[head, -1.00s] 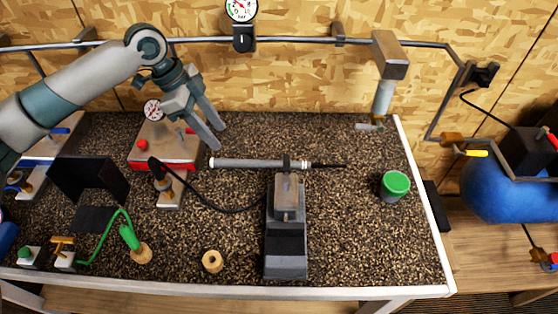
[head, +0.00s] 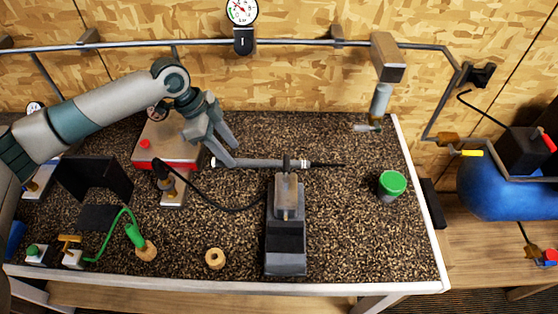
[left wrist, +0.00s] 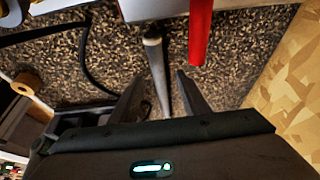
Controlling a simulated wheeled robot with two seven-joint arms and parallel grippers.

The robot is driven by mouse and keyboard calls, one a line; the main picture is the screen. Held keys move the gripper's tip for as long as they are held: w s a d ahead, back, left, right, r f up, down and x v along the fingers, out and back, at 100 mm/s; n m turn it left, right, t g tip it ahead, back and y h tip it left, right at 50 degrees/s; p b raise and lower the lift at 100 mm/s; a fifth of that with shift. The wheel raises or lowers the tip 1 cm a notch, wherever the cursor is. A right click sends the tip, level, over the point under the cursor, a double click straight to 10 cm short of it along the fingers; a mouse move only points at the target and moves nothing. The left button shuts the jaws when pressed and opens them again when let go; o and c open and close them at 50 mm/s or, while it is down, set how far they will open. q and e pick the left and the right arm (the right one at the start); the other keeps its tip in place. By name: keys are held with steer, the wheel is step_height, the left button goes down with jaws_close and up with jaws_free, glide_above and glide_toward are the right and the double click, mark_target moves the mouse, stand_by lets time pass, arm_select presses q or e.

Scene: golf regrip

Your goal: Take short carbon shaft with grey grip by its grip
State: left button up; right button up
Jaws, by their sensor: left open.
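The short carbon shaft lies level across the bench, its grey grip (head: 255,163) to the left and its thin black shaft end (head: 328,164) to the right. A grey vise (head: 287,190) stands around its middle. My left gripper (head: 235,156) is open above the grip's left part, fingers pointing down. In the left wrist view the grip (left wrist: 158,68) runs between the two spread fingers (left wrist: 159,80). I cannot tell how far the fingertips are above it. My right gripper is not in view.
A red and white box with a gauge (head: 165,148) stands close left of the gripper. A black hose (head: 215,203) curves in front of the grip. A green-lidded cup (head: 391,185) is at right, a tan ring (head: 215,258) at front. The front right bench is clear.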

mark_target(236, 160)
arm_select(q)
steer(key=shift+p+x, duration=0.45)
steer(key=shift+x, duration=1.2)
steer(key=shift+s+a, duration=0.1)
jaws_close()
